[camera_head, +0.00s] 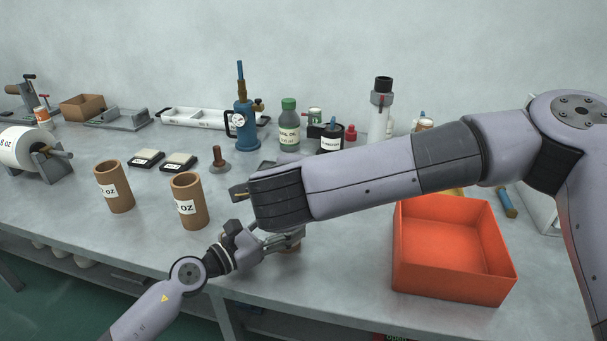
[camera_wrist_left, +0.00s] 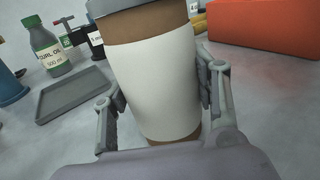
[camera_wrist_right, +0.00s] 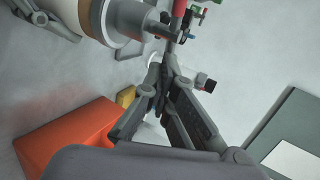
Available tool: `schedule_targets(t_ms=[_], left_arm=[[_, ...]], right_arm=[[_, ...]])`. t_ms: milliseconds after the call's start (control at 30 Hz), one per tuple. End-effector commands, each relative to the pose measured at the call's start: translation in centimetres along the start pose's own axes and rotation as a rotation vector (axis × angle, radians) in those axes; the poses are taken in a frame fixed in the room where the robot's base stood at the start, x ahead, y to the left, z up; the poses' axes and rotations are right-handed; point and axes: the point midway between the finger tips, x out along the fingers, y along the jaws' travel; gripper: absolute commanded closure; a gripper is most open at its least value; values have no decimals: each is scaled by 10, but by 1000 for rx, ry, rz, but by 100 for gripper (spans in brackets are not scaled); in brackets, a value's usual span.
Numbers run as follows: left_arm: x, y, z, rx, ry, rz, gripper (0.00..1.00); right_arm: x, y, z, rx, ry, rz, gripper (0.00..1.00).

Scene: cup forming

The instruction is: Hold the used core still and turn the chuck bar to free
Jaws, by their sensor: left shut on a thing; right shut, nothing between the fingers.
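The used core (camera_wrist_left: 150,80) is a brown tube with a white label. It stands between the two fingers of my left gripper (camera_wrist_left: 163,100), which is shut on it. A grey chuck (camera_wrist_left: 125,5) sits over the core's top end; the core (camera_wrist_right: 97,18) and chuck (camera_wrist_right: 125,18) also show in the right wrist view. My right gripper (camera_wrist_right: 160,85) is shut and empty, beside the chuck. I cannot make out the chuck bar clearly.
An orange-red open box (camera_head: 455,250) stands to the right. Two labelled brown tubes (camera_head: 115,187) (camera_head: 188,201) stand to the left. A blue pump-like tool (camera_head: 243,120), a green-capped bottle (camera_head: 288,125) and a white tray (camera_head: 190,116) are behind. A small grey tray (camera_wrist_left: 75,93) lies near the core.

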Motion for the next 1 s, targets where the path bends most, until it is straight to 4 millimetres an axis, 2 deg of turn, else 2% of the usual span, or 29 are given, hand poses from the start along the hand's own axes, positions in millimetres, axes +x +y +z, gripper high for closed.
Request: schedule_targets(t_ms=[467, 833, 1000], left_arm=[[-1, -1, -2, 3, 4, -3, 76], [0, -2, -3, 4, 5, -4, 76], [0, -2, -3, 4, 6, -4, 76]], right_arm=[[12, -2, -6, 1, 4, 5, 100], [26, -10, -8, -78, -153, 8, 100], [33, -13, -6, -151, -299, 9, 100]])
